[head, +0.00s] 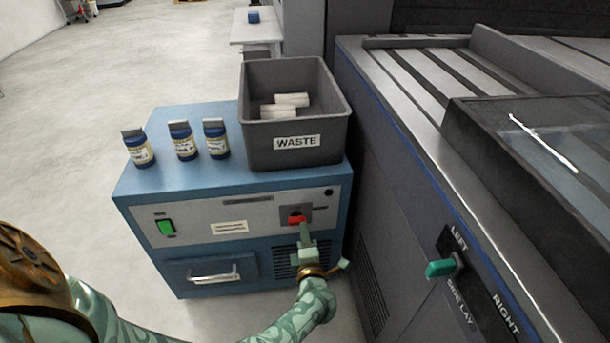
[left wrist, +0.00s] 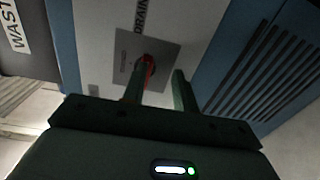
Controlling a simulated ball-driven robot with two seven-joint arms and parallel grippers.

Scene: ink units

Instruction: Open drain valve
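The drain valve is a small red handle (head: 296,219) on a grey square plate, on the front panel of the blue unit (head: 200,265). In the left wrist view the red handle (left wrist: 149,70) shows on its plate under the word DRAIN. My left gripper (head: 304,232) is in front of the plate, just below the handle in the head view. In the left wrist view its two fingers (left wrist: 160,82) stand apart, with the handle near the left finger and partly behind it. I cannot tell whether that finger touches it. My right gripper is not in view.
A grey WASTE bin (head: 257,133) with white rolls stands on the unit, beside several labelled jars (head: 183,141). A green switch (head: 166,228) and a drawer handle (head: 213,273) are on the front. The large press (head: 400,180) with a green SIDE LAY knob (head: 440,268) stands close at right.

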